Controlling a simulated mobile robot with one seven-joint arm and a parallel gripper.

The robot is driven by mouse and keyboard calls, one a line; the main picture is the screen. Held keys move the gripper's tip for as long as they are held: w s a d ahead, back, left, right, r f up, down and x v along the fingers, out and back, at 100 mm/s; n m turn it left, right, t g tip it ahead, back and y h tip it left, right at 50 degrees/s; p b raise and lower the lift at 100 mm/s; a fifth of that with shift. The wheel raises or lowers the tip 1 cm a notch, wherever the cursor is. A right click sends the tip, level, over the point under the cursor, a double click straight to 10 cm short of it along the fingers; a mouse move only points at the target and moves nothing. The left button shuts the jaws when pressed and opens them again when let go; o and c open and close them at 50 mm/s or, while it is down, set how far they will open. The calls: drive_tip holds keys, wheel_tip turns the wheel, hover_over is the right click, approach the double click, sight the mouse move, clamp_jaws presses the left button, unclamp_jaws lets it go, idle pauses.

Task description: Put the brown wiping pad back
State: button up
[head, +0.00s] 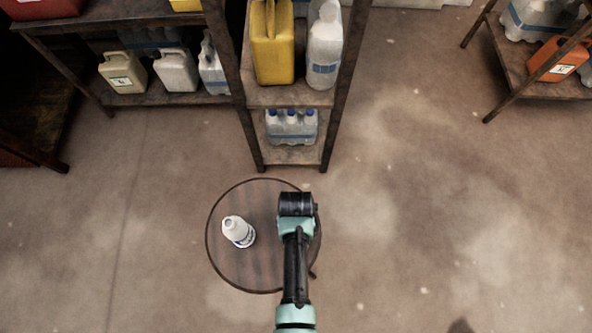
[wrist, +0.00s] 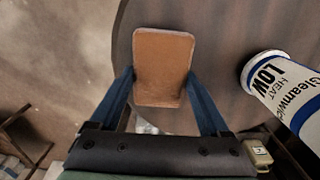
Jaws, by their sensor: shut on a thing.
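In the wrist view, the brown wiping pad (wrist: 163,62) is a flat tan-brown rectangle with rounded corners. My gripper (wrist: 160,88) is shut on it, with one blue finger against each long side. Behind the pad is the round dark wooden table (wrist: 215,45). I cannot tell whether the pad touches the tabletop. In the head view, my gripper (head: 297,203) is over the right part of the round table (head: 262,272), and my arm hides the pad there.
A white bottle with a blue-banded label (head: 238,231) stands on the left of the table; it also shows in the wrist view (wrist: 285,90). A wooden shelf (head: 290,154) with jugs and bottles stands just behind the table. The floor to the right (head: 430,200) is clear.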

drive_tip(key=shift+f, duration=0.2)
drive_tip(key=shift+f, duration=0.15)
drive_tip(key=o, duration=1)
